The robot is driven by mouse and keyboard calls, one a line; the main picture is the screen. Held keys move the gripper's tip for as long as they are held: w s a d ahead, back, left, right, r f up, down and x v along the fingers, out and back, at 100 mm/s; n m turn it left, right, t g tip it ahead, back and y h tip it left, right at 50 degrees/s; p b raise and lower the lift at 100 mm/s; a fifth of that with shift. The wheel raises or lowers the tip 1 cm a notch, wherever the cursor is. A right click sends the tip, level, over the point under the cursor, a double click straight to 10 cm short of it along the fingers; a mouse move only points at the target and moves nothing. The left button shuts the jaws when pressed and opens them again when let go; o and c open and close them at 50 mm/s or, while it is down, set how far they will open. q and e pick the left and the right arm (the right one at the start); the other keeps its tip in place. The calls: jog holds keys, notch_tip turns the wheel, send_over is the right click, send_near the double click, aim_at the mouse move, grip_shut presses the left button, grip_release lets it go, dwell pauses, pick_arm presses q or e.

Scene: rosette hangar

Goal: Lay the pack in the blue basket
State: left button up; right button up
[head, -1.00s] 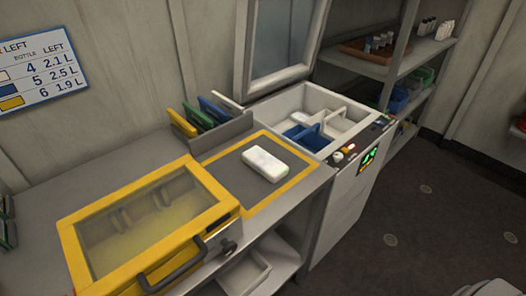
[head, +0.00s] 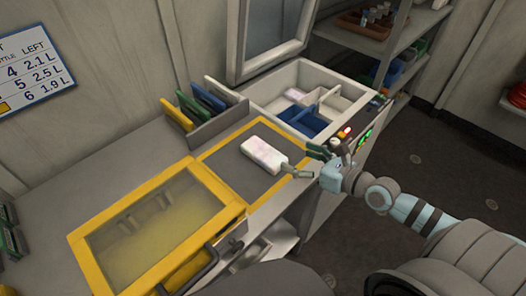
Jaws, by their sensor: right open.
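A white pack (head: 263,156) lies flat on the dark mat with a yellow border (head: 234,171) on the bench. The blue basket (head: 302,120) sits inside the open white machine (head: 277,105), at its near left part. My right gripper (head: 303,162) comes in from the right, open, with its fingers spread. One finger is close to the pack's near right end; I cannot tell whether it touches. The other finger is near the machine's front left corner. My left gripper is not in view.
A yellow-framed box with a clear lid (head: 157,228) stands left of the mat. A rack of coloured panels (head: 211,117) stands behind it. The machine's raised lid (head: 272,35) leans at the back. Shelves (head: 390,45) stand at the far right.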

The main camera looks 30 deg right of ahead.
aim_at(265, 152)
jog(key=f+n, duration=0.1)
jog(key=w+d+f+n+g+b, duration=0.1)
jog(key=f, duration=0.1)
jog(key=shift+w+d+f+b, duration=0.1)
jog(key=shift+w+b, duration=0.05)
jog(key=shift+b, duration=0.15)
jog(key=b+x, duration=0.1)
jog(key=x, duration=0.3)
jog(key=b+x, duration=0.1)
jog(key=x, duration=0.3)
jog(key=a+b+x, duration=0.1)
jog(key=x, duration=0.3)
jog(key=shift+a+f, duration=0.1)
jog(key=shift+f, duration=0.15)
jog(key=c, duration=1.5)
jog(key=shift+r, duration=0.1)
